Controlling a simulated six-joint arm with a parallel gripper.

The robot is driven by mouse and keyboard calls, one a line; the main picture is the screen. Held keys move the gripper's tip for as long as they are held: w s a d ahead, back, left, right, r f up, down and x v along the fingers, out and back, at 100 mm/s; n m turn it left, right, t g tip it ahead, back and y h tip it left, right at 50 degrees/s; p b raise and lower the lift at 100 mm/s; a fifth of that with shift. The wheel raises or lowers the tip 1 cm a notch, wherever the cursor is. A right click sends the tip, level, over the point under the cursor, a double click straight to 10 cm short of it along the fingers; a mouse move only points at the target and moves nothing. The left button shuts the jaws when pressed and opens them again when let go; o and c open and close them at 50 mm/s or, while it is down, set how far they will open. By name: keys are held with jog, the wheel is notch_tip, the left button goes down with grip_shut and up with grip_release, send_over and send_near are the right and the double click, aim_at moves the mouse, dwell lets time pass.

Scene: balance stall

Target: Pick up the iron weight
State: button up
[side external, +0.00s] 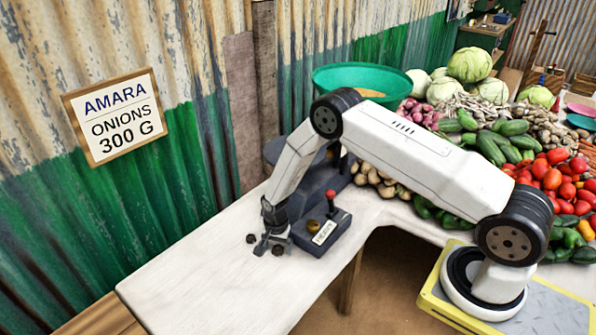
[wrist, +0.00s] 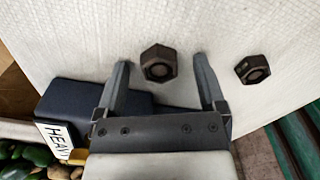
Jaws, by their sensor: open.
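Two dark, six-sided iron weights with hollowed tops rest on the white tabletop. One weight (wrist: 159,63) shows between my finger tips in the wrist view, and in the side view it appears as a small dark piece (side external: 278,250) by the fingers. The other weight (wrist: 252,69) lies outside the right finger in the wrist view and to the left in the side view (side external: 251,238). My gripper (side external: 270,246) points down just above the table, open and empty. Both fingers show in the wrist view (wrist: 161,62). The exact height gap is hard to tell.
A dark blue box (side external: 322,232) with a red-knobbed lever and a label stands close beside my gripper. A green bowl (side external: 362,80) sits behind my arm. Vegetables (side external: 510,140) crowd the right. The white table (side external: 200,285) is clear at front left.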

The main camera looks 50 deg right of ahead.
grip_shut()
jog(key=shift+r, duration=0.2)
jog(key=shift+r, duration=0.85)
jog(key=s+r, duration=1.1)
jog(key=s, duration=0.3)
jog(key=shift+a, duration=0.25)
